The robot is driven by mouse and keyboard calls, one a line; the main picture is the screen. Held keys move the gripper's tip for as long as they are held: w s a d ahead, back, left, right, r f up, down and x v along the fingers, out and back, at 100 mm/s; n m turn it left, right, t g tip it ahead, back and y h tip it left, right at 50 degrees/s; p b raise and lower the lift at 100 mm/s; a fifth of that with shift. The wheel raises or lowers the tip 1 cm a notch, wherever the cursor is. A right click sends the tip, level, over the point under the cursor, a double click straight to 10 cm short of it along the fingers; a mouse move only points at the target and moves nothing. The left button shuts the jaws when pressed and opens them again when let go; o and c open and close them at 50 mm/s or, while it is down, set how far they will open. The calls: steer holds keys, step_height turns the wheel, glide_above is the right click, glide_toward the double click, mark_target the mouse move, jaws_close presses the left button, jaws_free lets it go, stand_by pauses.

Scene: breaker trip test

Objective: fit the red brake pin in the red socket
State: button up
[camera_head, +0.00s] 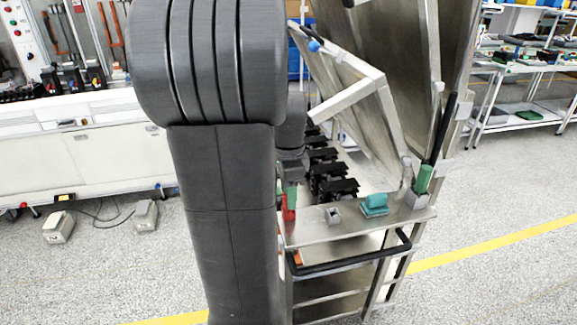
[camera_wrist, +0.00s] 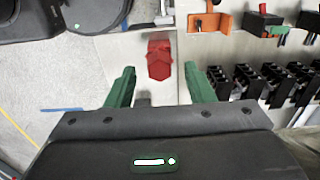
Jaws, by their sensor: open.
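A red piece (camera_wrist: 159,60) stands on a pale metal surface in the wrist view, just beyond the gap between my fingertips. I cannot tell whether it is the brake pin, the red socket or both together. In the head view a red part (camera_head: 289,208) shows at the left end of the cart top, beside a green finger. My gripper (camera_wrist: 160,84) is open, with one green finger to each side of the gap and nothing held. My arm hides part of this area in the head view.
Several black breakers (camera_head: 335,187) stand behind. A tilted metal panel (camera_head: 365,115) rises over them. An orange bracket (camera_wrist: 207,22) shows beyond the red piece.

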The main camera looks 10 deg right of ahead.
step_height(320, 180, up, 12)
steer(key=shift+f, duration=0.25)
steer(key=shift+f, duration=0.15)
step_height(320, 180, down, 13)
steer(key=shift+f, duration=0.15)
stand_by(0.4)
stand_by(0.5)
